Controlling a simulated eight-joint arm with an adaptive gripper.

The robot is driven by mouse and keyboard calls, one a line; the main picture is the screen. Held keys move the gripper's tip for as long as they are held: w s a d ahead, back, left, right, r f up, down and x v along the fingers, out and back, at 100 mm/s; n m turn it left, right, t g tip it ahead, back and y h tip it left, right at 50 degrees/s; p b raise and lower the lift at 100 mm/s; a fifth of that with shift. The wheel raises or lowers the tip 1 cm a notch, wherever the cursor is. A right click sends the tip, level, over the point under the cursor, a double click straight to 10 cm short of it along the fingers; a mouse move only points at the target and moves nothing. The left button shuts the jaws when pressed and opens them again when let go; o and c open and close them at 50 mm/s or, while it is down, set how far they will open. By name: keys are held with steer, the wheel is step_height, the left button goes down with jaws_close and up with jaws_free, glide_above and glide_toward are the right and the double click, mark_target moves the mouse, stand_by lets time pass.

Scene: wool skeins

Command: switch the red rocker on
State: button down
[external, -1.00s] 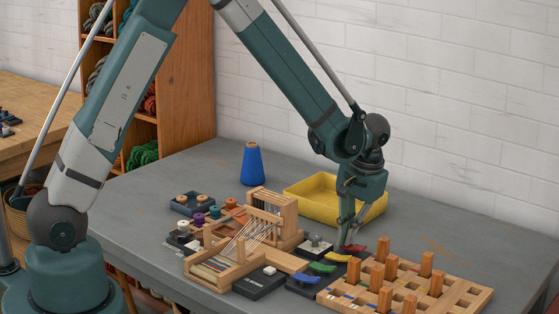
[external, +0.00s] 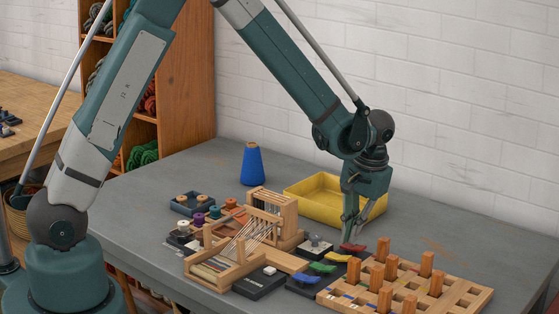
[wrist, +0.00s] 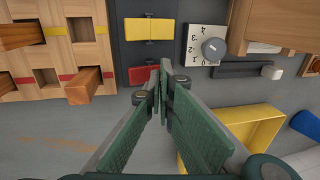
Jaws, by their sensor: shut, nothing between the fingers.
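The red rocker (wrist: 143,74) sits on a dark switch panel (wrist: 134,52), at the end of a row of coloured rockers. It also shows in the external view (external: 355,247), close to the pegboard. My gripper (wrist: 160,80) is shut and empty, with its fingertips pointing down at the red rocker's edge. In the external view my gripper (external: 346,241) is right at the rocker, and its fingers partly cover it. I cannot tell whether the tips touch it, or which way the rocker is tilted. The yellow rocker (wrist: 150,28) lies beside it on the same panel.
A wooden pegboard (external: 445,289) with upright pegs stands right of the panel. A dial with numbers (wrist: 206,46) and a slider (wrist: 268,71) lie on the other side. A yellow tray (external: 310,187), a small loom (external: 225,268) and a blue cone (external: 253,165) stand nearby.

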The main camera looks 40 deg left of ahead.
mark_target(348, 246)
step_height(348, 246, up, 13)
steer(key=p, duration=0.2)
steer(key=shift+r, duration=0.15)
stand_by(0.6)
steer(key=shift+a, duration=0.1)
steer(key=s+a+r+t+h, duration=0.2)
steer(key=s+a+r+t, duration=0.1)
steer(key=s+a+r, duration=0.95)
steer(key=s+a+r+t, duration=0.2)
steer(key=s+a, duration=0.3)
steer(key=s, duration=0.3)
steer(key=s+a+r+t, duration=0.2)
steer(key=s+a, duration=0.4)
steer(key=s, duration=0.2)
steer(key=shift+s+a, duration=0.3)
steer(key=shift+s, duration=0.1)
